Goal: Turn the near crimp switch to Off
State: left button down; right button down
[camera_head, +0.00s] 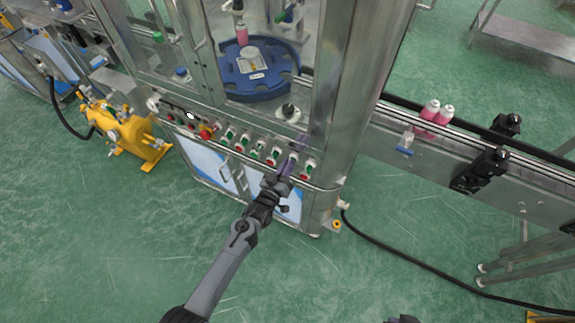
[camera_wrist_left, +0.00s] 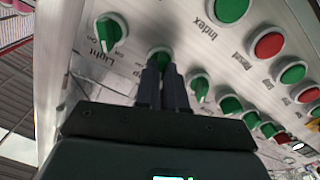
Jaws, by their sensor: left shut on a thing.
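The control panel (camera_head: 215,126) runs along the cabinet's front edge, with a row of green and red buttons and switches. My left gripper (camera_head: 285,173) is at the right part of this row, its fingers at the panel. In the left wrist view the left gripper (camera_wrist_left: 163,82) is shut on a green switch knob (camera_wrist_left: 160,57), mostly hidden between the fingers. Its label is partly covered; a "p" at its end shows. Its setting cannot be read. Beside it are a green knob labelled "Light" (camera_wrist_left: 109,32) and another green knob (camera_wrist_left: 199,88).
Red (camera_wrist_left: 268,46) and green (camera_wrist_left: 229,10) buttons sit close to the fingers, the green one labelled "Index". A conveyor (camera_head: 400,135) with pink bottles (camera_head: 430,110) is at right. A yellow pump (camera_head: 125,132) stands at left. The green floor in front is open.

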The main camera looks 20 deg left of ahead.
pick_arm(q)
jog(key=shift+n, duration=0.6)
jog(key=c, duration=1.2)
grip_release()
jog(key=shift+s, duration=0.1)
jog(key=s, duration=0.3)
jog(key=s+p, duration=0.1)
jog(key=s, duration=0.3)
jog(key=s+a, duration=0.1)
jog(key=s, duration=0.2)
jog(key=shift+s, duration=0.3)
